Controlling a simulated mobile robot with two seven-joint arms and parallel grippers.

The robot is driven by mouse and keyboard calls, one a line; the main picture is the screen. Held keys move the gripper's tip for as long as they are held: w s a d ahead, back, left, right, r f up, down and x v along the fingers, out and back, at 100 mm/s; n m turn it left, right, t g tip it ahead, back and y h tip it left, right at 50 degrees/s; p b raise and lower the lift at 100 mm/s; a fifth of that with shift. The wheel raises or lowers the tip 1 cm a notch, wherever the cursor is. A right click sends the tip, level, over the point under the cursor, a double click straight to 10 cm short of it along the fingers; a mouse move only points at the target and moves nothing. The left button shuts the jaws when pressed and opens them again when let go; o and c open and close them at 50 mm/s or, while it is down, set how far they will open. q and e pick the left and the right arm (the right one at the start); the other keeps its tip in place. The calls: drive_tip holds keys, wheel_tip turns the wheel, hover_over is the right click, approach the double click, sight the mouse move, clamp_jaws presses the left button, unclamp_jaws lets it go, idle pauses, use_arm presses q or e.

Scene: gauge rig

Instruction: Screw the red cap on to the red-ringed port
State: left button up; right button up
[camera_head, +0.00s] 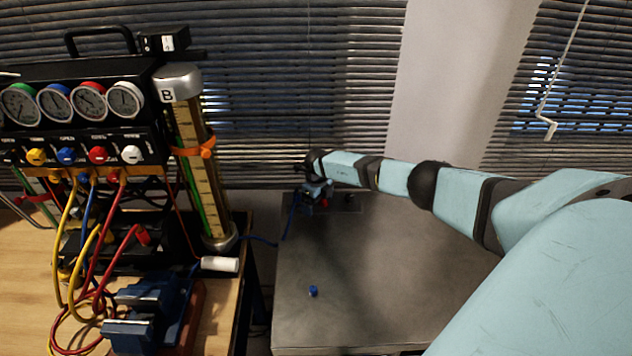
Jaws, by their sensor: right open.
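My right arm reaches in from the right, and my right gripper (318,192) points down at the far left part of the grey table. It is open. A small red thing (324,203), possibly the red cap or the port's red ring, shows right at the fingers; it is too small to tell which, or whether the fingers touch it. A dark plate (346,209) lies beside the gripper, partly hidden by it. I cannot make out a red-ringed port for certain. My left gripper is not in view.
A small blue cap (313,291) stands on the grey table (390,270), which is otherwise largely clear. A blue hose (288,220) runs by its far left edge. On the wooden bench at left are a gauge panel (80,145), a tall column (200,165) and a blue vise (150,305).

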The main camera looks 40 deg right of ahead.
drive_tip(key=d+m, duration=0.1)
drive_tip(key=m, duration=0.5)
drive_tip(key=d+r+m, duration=0.1)
drive_tip(key=m, duration=0.5)
drive_tip(key=d+r+m, duration=0.1)
drive_tip(key=m, duration=0.6)
drive_tip(key=shift+w+d, duration=0.2)
drive_tip(key=shift+w, duration=0.1)
drive_tip(key=shift+r+n+b, duration=0.25)
drive_tip(key=shift+n+b, duration=0.05)
drive_tip(key=shift+n, duration=0.1)
drive_tip(key=r+n+b, duration=0.1)
drive_tip(key=n, duration=0.1)
drive_tip(key=r+n+b, duration=0.1)
drive_tip(key=n, duration=0.2)
drive_tip(key=shift+w+a+r, duration=0.15)
drive_tip(key=shift+w, duration=0.05)
use_arm(q)
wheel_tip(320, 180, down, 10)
drive_tip(key=b, duration=0.5)
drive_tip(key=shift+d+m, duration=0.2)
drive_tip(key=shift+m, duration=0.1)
use_arm(e)
drive_tip(key=a+r+n, duration=0.3)
drive_tip(key=r+n, duration=0.6)
drive_tip(key=n, duration=0.4)
drive_tip(key=shift+s+r, duration=0.35)
drive_tip(key=shift+a+f, duration=0.1)
drive_tip(key=shift+a, duration=0.05)
